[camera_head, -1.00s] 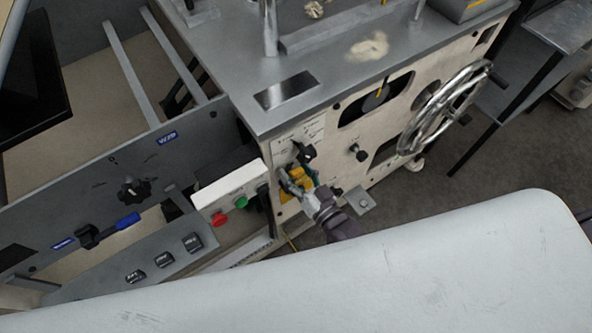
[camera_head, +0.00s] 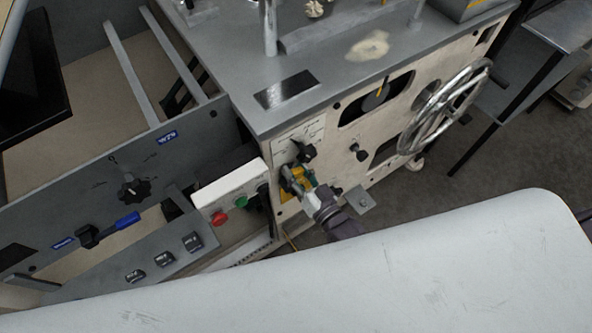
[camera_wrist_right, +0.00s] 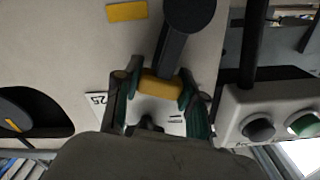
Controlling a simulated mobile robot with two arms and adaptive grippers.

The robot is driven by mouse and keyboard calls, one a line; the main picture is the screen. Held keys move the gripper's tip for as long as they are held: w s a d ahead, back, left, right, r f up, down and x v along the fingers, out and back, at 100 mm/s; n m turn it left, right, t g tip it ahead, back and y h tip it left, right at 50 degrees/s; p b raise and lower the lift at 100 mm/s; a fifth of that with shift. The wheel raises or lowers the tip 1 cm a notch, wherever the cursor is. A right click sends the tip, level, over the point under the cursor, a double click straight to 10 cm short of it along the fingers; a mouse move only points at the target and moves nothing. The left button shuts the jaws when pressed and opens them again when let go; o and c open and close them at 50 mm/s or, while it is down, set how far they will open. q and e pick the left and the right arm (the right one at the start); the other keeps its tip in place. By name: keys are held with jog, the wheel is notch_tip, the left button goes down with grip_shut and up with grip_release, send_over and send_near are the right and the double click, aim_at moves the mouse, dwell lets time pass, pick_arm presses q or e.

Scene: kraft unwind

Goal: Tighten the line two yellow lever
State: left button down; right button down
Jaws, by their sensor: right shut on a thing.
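My right gripper (camera_head: 302,184) is at the front panel of the cream machine, below a black knob. It is closed around a small yellow lever (camera_head: 297,171), which the fingers partly hide. In the right wrist view my right gripper (camera_wrist_right: 156,96) has a dark green finger on each side of the yellow lever end (camera_wrist_right: 160,85). A dark arm joins that yellow end to a round black hub at the top. A white scale plate with printed numbers (camera_wrist_right: 97,99) lies behind the fingers. My left gripper is not in view.
A white box with red and green buttons (camera_head: 229,186) stands just left of the gripper. A chrome handwheel (camera_head: 446,106) is on the machine's right side. A grey panel (camera_head: 75,205) with a black dial and blue handle is at left. A large pale surface (camera_head: 400,270) fills the front.

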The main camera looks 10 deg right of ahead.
jog(key=m, duration=0.1)
jog(key=d+f+m+b, duration=0.1)
jog(key=shift+w+d+m, duration=0.2)
jog(key=shift+w+m, duration=0.05)
jog(key=shift+m, duration=0.15)
jog(key=shift+w+d+f+m+b, duration=0.15)
jog(key=shift+d+f+m+b, duration=0.25)
jog(key=shift+f+m+b, duration=0.85)
jog(key=shift+w+d+f+m+b, duration=0.15)
jog(key=shift+d+f+m+b, duration=0.35)
jog(key=shift+m+b, duration=1.45)
jog(key=shift+w+d+f+m+b, duration=0.15)
jog(key=shift+d+f+m+b, duration=0.2)
jog(key=shift+f+m+b, duration=1.25)
jog(key=shift+r+m+p, duration=0.55)
jog(key=shift+r+m, duration=0.15)
jog(key=c, duration=0.6)
grip_release()
jog(key=shift+c, duration=0.2)
